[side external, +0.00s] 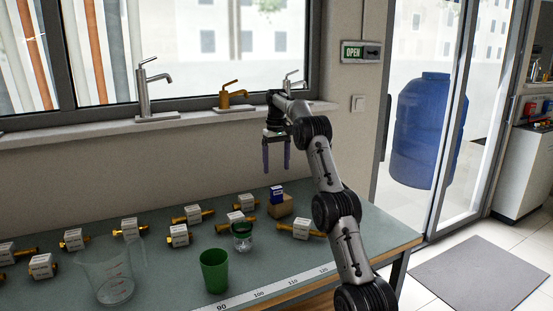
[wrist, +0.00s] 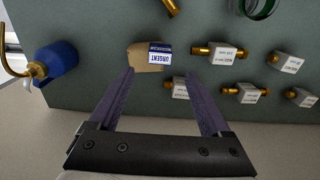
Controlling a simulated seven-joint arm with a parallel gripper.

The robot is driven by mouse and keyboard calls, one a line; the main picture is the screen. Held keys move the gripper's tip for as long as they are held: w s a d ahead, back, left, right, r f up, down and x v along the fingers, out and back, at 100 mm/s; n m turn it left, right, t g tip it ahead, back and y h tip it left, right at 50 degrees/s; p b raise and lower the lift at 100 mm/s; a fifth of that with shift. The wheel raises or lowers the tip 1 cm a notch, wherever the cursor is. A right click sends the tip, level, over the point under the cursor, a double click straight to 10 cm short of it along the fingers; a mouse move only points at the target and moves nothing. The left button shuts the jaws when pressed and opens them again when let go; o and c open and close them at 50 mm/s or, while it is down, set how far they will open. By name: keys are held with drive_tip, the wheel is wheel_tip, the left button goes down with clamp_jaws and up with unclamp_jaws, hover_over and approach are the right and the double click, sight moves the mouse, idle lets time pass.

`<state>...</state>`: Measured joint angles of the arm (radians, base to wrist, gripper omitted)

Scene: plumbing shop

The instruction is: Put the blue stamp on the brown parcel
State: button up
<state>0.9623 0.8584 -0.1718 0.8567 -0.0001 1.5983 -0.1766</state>
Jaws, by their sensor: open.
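The blue stamp (side external: 277,193) is a small blue block with a white label. It rests on top of the brown parcel (side external: 282,208), a small cardboard box on the green bench. In the wrist view the stamp (wrist: 160,53) shows its white "URGENT" face and lies over the right part of the parcel (wrist: 140,60). My gripper (side external: 276,168) is open and empty, its purple fingers pointing down above the stamp and apart from it. In the wrist view my gripper (wrist: 160,73) has its fingertips spread wide just below the stamp and parcel.
Several brass fittings with white labels (side external: 179,235) lie around the bench. A green cup (side external: 214,270), a clear beaker (side external: 110,275) and a green-lidded jar (side external: 242,237) stand near the front. A blue torch canister (wrist: 57,64) sits left of the parcel in the wrist view.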

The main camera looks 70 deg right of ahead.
drive_tip(key=w+a+r+n, duration=0.2)
drive_tip(key=w+a+r, duration=0.2)
drive_tip(key=a+r, duration=0.7)
drive_tip(key=s+a+n+t+h, duration=0.1)
drive_tip(key=s+a+n+t, duration=0.1)
drive_tip(key=a, duration=1.3)
drive_tip(key=s+a+f+n+t, duration=0.1)
drive_tip(key=s+a, duration=0.3)
drive_tip(key=a, duration=0.3)
drive_tip(key=s+a+f+n+t, duration=0.1)
drive_tip(key=s+a+n, duration=0.1)
drive_tip(key=s+a, duration=0.35)
drive_tip(key=s+a+f+n+t+y, duration=0.1)
drive_tip(key=s+a+f+n, duration=0.1)
drive_tip(key=s+a+f, duration=0.6)
drive_tip(key=shift+s+t, duration=0.3)
drive_tip(key=shift+o, duration=0.6)
drive_tip(key=shift+a, duration=0.1)
